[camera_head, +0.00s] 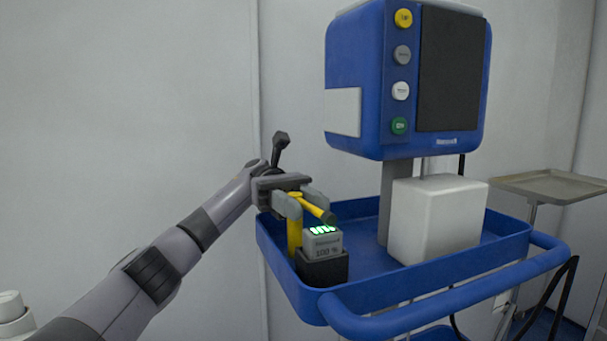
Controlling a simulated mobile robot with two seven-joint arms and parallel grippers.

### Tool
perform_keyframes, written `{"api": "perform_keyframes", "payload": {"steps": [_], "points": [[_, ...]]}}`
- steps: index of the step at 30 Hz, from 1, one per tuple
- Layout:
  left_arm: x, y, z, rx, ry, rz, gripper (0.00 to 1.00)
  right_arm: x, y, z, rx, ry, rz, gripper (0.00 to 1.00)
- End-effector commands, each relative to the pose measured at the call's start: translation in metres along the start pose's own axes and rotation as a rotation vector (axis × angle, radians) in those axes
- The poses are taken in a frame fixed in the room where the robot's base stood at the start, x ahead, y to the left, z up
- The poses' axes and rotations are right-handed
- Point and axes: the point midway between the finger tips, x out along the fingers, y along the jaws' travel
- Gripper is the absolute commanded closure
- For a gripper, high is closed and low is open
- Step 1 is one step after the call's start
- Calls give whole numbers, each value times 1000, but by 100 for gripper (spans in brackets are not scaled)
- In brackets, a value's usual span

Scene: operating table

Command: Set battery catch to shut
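The battery (322,242) is a grey block marked 100 % with lit green bars on top. It sits in a dark holder (322,268) on the blue cart tray. The battery catch (317,207) is a yellow lever on a yellow post (294,237) at the battery's left. The lever is tilted, and its free end reaches out above the battery. My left gripper (301,202) is at the lever, with its grey fingers apart on either side of it. I cannot tell whether both fingers press on it. My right gripper is out of view.
A blue monitor (370,85) with several round buttons stands above the tray on a grey column. A white box (437,218) stands on the blue tray (370,303) right of the battery. A blue handrail (455,301) runs along the front. A metal side tray (550,186) is at right.

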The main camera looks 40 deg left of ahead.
Motion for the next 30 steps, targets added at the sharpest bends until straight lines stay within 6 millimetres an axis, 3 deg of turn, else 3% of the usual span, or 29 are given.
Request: {"api": "perform_keyframes", "payload": {"steps": [5,8,22,30], "points": [[0,0,5,2,0,0,62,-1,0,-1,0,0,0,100],[0,0,18,4,0,0,62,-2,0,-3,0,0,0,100],[0,0,124,3,2,1,62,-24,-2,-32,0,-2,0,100],[0,0,169,1,1,1,62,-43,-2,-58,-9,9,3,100]]}}
